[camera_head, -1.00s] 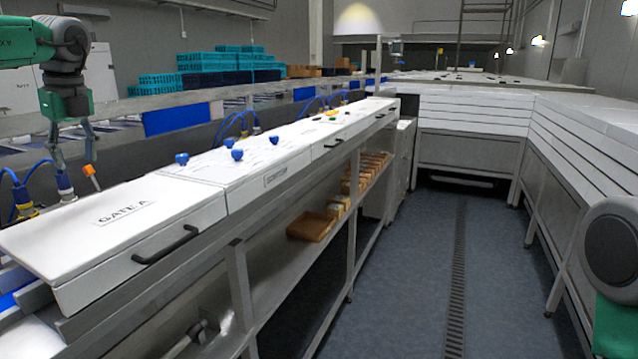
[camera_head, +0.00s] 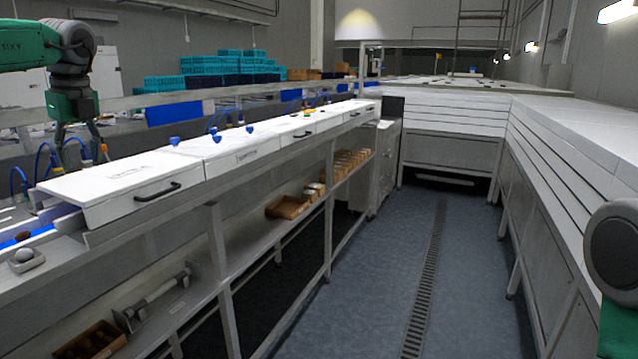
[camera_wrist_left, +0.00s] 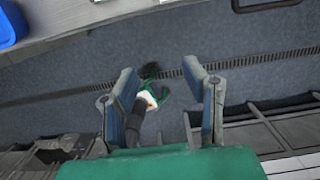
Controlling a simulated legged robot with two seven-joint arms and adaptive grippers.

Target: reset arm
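My left arm (camera_head: 72,60), green and grey, comes in from the left edge. Its left gripper (camera_head: 80,155) hangs down with its fingers spread apart and nothing between them. It appears near the far left end of the white-covered line. In the left wrist view the two blue-grey fingers (camera_wrist_left: 168,105) stand apart over floor and metalwork, with no object clasped. Of my right arm, only a dark round joint and green link (camera_head: 615,260) show at the right edge. The right gripper is out of view.
White lidded gate panels (camera_head: 120,185) with black handles run along the left. Below is a shelf with wooden trays (camera_head: 288,207) and a box (camera_head: 90,345). Blue crates (camera_head: 225,70) stand behind. White benches (camera_head: 570,140) line the right. The grey aisle floor (camera_head: 385,270) is clear.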

